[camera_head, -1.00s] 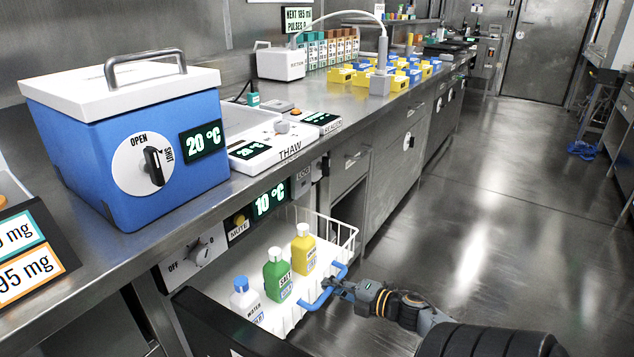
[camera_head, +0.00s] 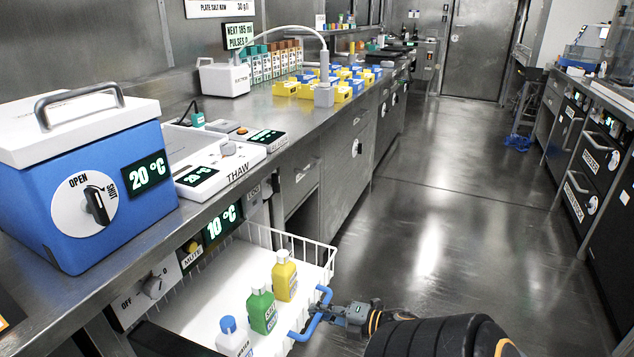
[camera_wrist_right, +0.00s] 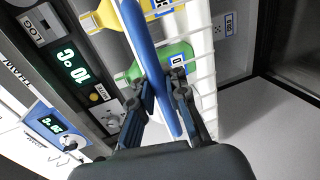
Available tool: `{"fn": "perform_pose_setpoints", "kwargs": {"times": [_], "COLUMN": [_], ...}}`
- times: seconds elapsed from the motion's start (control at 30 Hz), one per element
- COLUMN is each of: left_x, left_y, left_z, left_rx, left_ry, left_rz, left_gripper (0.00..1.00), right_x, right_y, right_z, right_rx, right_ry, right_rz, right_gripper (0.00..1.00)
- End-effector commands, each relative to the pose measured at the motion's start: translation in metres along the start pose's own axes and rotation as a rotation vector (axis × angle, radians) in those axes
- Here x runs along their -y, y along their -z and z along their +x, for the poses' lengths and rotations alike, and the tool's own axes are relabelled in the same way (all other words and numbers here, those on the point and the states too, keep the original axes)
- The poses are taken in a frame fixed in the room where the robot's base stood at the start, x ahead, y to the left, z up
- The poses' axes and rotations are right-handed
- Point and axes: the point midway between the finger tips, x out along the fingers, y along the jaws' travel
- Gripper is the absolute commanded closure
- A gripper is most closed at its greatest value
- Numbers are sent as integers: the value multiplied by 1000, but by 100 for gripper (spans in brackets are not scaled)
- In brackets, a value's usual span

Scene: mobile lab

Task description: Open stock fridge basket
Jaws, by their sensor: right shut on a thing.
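The white wire stock fridge basket (camera_head: 205,305) is pulled out from under the bench, below the 10 °C display. It holds a white bottle with a blue cap (camera_head: 232,338), a green bottle (camera_head: 262,310) and a yellow bottle (camera_head: 285,278), all upright. A blue handle (camera_head: 303,334) is on its front. My right gripper (camera_head: 335,312) is at the handle. In the right wrist view my gripper (camera_wrist_right: 168,100) is shut on the blue handle bar (camera_wrist_right: 150,60), a finger on each side. My left gripper is not in view.
A blue cooler box (camera_head: 95,225) with a white lid stands on the bench at left. The THAW unit (camera_head: 205,165) is behind it. Open floor (camera_head: 440,220) lies right of the basket, with dark drawers (camera_head: 585,165) along the far right.

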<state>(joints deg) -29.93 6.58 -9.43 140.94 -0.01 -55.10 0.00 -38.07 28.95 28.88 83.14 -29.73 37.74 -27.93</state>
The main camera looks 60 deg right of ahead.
Motion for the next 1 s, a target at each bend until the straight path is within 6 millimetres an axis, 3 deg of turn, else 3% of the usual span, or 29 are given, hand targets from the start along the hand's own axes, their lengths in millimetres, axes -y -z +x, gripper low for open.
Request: {"fn": "perform_pose_setpoints", "kwargs": {"times": [0.13,0.17,0.27,0.67,1.0], "left_x": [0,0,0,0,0], "left_y": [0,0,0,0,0], "left_z": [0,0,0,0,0], "left_rx": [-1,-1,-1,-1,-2], "left_ry": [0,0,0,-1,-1], "left_rz": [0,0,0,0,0], "left_gripper": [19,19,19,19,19], "right_x": [-2,-2,-1,0,1], "right_y": [0,0,0,0,0], "right_z": [1,1,1,-7,-74], "right_rx": [-2,-2,-2,-1,1], "right_ry": [-3,-3,-3,1,2], "right_rz": [0,0,0,1,1], "right_gripper": [100,84,64,64,64]}}
